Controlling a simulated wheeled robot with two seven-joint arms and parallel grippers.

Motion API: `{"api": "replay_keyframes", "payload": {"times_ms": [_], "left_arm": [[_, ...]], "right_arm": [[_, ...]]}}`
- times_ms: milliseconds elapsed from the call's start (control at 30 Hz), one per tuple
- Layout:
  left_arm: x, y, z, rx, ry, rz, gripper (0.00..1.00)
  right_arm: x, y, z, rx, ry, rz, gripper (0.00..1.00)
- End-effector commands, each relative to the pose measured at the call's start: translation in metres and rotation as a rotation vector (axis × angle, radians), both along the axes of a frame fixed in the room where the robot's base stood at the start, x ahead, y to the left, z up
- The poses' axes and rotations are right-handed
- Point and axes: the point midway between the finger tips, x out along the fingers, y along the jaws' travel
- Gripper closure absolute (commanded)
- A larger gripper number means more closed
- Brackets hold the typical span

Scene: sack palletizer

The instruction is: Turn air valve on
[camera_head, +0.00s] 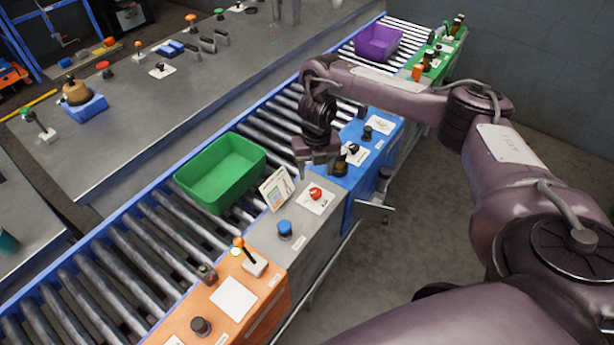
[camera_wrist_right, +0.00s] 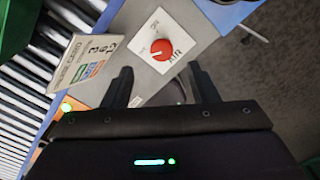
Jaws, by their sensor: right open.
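The air valve is a round red knob (camera_head: 316,193) on a white plate on the grey panel section. In the right wrist view the red knob (camera_wrist_right: 162,50) sits on its white plate (camera_wrist_right: 153,40) with the word AIR and further lettering. My right gripper (camera_head: 318,172) hangs over the panel, just beyond the knob in the head view. In the wrist view its two fingers (camera_wrist_right: 160,82) are apart and empty, with the knob ahead of them. The fingers look clear of the knob. My left gripper is not in view.
A small sign card (camera_head: 277,188) stands beside the knob and also shows in the wrist view (camera_wrist_right: 83,62). A blue button (camera_head: 285,229) and an orange-topped lever (camera_head: 240,243) are nearby. A green bin (camera_head: 222,172) and a purple bin (camera_head: 378,43) sit on the roller conveyor.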

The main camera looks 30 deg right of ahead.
Motion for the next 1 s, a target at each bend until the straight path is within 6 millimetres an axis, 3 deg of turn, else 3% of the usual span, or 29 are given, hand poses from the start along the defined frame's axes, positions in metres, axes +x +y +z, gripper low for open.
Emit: {"api": "replay_keyframes", "payload": {"times_ms": [433,833,1000], "left_arm": [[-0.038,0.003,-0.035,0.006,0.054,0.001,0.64],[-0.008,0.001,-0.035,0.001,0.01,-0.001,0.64],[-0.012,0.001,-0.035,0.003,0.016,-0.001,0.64]], "right_arm": [[-0.002,0.001,-0.069,0.002,0.003,-0.001,0.46],[-0.001,0.0,-0.076,0.0,0.002,0.0,0.46],[-0.001,0.0,-0.076,0.0,0.001,0.0,0.66]]}}
